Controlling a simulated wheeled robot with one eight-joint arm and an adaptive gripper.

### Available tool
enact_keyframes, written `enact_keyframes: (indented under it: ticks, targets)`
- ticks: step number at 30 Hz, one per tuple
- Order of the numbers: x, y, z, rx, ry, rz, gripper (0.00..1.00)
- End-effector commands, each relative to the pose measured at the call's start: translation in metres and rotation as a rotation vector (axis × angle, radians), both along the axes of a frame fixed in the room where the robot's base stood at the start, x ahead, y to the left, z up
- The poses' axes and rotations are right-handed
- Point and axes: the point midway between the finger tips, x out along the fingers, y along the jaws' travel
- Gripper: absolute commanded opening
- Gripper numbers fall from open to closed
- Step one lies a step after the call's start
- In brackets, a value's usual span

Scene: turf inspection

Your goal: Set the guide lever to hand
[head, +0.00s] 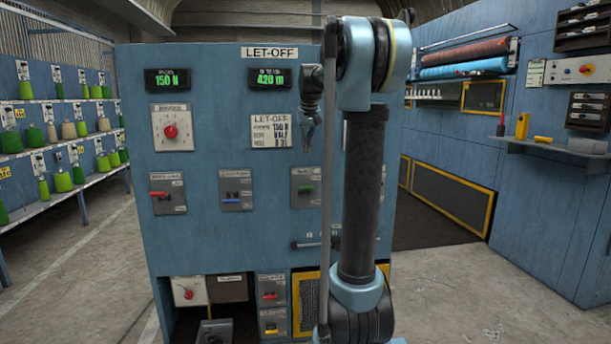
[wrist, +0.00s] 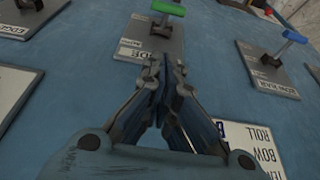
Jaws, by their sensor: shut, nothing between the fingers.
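A green-handled lever (head: 304,190) stands on a grey plate on the blue LET-OFF panel (head: 220,150). In the wrist view the green handle (wrist: 168,8) is at the top, its plate (wrist: 150,40) just beyond my fingertips. The plate's label is partly hidden by my fingers; "DE" seems readable, so I cannot be sure it is the guide lever. My gripper (head: 309,142) points downward in front of the panel, above the green lever in the head view. In the wrist view my gripper (wrist: 166,65) is shut and empty, apart from the handle.
A blue-handled lever (head: 232,200) and a red-handled lever (head: 159,194) sit to the left. A red dial (head: 170,132) is above them. A horizontal bar handle (head: 308,244) lies below the green lever. Open floor (head: 450,285) is at right.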

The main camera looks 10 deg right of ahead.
Motion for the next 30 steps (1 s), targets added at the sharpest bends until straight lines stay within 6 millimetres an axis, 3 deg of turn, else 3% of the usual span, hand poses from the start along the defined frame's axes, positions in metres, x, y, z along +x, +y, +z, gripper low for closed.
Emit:
enact_keyframes:
  ticks: [5, 20, 30]
  targets:
    - [0.004, 0.000, -0.013, 0.000, 0.000, 0.000, 0.00]
    - [0.032, 0.000, -0.093, 0.000, 0.000, 0.000, 0.00]
    - [0.015, 0.000, -0.127, 0.000, 0.000, 0.000, 0.00]
